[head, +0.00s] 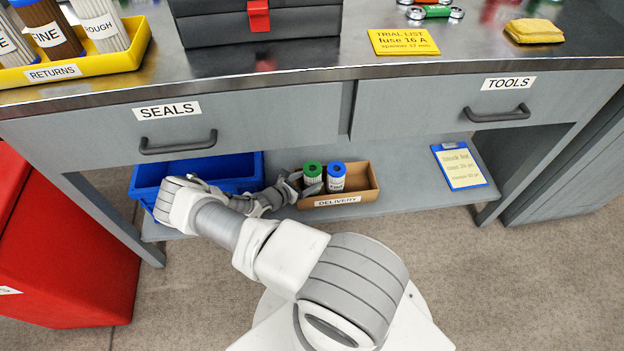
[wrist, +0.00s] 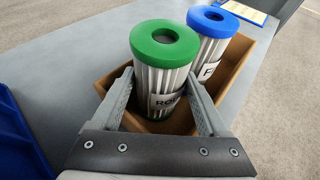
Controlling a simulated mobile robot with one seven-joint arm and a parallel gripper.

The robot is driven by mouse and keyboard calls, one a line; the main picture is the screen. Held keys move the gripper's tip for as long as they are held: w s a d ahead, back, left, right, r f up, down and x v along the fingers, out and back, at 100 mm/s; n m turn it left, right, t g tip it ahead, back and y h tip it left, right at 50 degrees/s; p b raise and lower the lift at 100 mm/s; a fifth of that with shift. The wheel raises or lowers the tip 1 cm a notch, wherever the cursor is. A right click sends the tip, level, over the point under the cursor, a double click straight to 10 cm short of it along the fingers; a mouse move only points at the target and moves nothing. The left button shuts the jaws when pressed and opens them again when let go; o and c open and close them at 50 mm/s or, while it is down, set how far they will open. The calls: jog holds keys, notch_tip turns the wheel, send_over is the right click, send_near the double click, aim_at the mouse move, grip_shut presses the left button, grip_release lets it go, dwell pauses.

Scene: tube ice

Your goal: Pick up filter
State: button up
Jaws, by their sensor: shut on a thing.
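A pleated white filter with a green cap (head: 312,172) stands upright in the brown delivery box (head: 345,197) on the lower shelf. In the wrist view the green-capped filter (wrist: 165,48) has a label starting "RO". A second filter with a blue cap (head: 336,172) stands just to its right; its label starts with "F" in the wrist view (wrist: 213,22). My gripper (wrist: 160,82) has one finger on each side of the green-capped filter and is shut on it. In the head view my gripper (head: 298,184) reaches the box from the left.
A blue bin (head: 235,170) stands left of the box, and a blue clipboard (head: 460,166) lies to the right. The bench with its seals drawer (head: 240,120) overhangs the shelf. A yellow returns tray (head: 100,66) holds several filters. A red bin (head: 70,240) stands at left.

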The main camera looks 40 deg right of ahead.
jog(key=shift+r, duration=0.15)
notch_tip(320, 180, up, 12)
jog(key=p, duration=0.6)
jog(key=shift+s+a+r, duration=0.1)
jog(key=shift+s+r, duration=0.05)
jog(key=shift+r, duration=0.05)
jog(key=s+a+p, duration=0.2)
jog(key=s+a, duration=0.2)
jog(key=s, duration=0.3)
jog(key=s+a+p, duration=0.2)
jog(key=s+a, duration=0.3)
jog(key=s, duration=0.3)
jog(key=shift+f+p, duration=0.3)
jog(key=shift+p, duration=0.05)
jog(key=shift+s+a, duration=0.1)
